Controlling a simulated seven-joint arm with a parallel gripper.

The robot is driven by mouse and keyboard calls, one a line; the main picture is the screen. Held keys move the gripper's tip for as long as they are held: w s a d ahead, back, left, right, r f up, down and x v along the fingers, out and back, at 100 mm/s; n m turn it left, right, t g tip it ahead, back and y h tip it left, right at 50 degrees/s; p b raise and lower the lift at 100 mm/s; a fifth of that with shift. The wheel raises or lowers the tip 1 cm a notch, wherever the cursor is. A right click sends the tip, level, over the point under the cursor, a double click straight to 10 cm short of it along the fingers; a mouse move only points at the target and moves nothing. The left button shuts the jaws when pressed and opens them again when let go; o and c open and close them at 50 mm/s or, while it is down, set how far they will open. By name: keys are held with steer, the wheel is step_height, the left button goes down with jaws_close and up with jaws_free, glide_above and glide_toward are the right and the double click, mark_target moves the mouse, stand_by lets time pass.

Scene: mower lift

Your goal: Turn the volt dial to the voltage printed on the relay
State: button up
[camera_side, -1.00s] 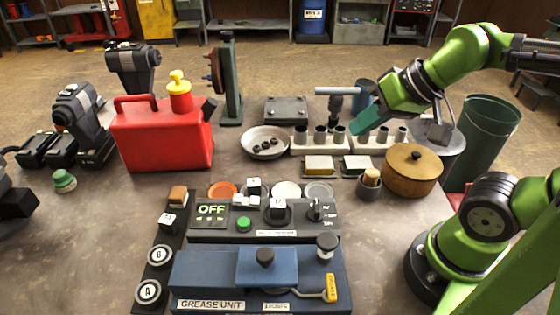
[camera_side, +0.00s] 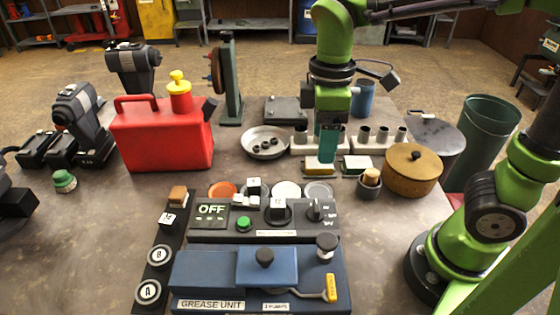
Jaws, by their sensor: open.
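The control panel (camera_side: 262,236) has a display reading OFF (camera_side: 212,209), a green button (camera_side: 243,224) and several knobs. A dark dial (camera_side: 316,209) at its right end has small markings beside it, too small to read; it appears to be the volt dial. Two small blocks, one yellowish and white (camera_side: 319,167) and one green and white (camera_side: 357,165), lie behind the panel. I cannot tell which thing is the relay or read its voltage. My gripper (camera_side: 327,158) points down with teal fingers, open, over or just behind the yellowish block, behind and above the panel.
The blue grease unit (camera_side: 215,268) stands in front of the panel. A red fuel can (camera_side: 160,138) is at left, a metal bowl (camera_side: 265,143) behind the panel. A wooden pot (camera_side: 411,172) and a small cup (camera_side: 369,187) stand right of my gripper.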

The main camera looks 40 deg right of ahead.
mark_target(317, 205)
step_height(317, 205, down, 17)
steer(key=shift+s+r, duration=0.1)
stand_by(0.4)
steer(key=c, duration=1.1)
steer(key=shift+o, duration=0.2)
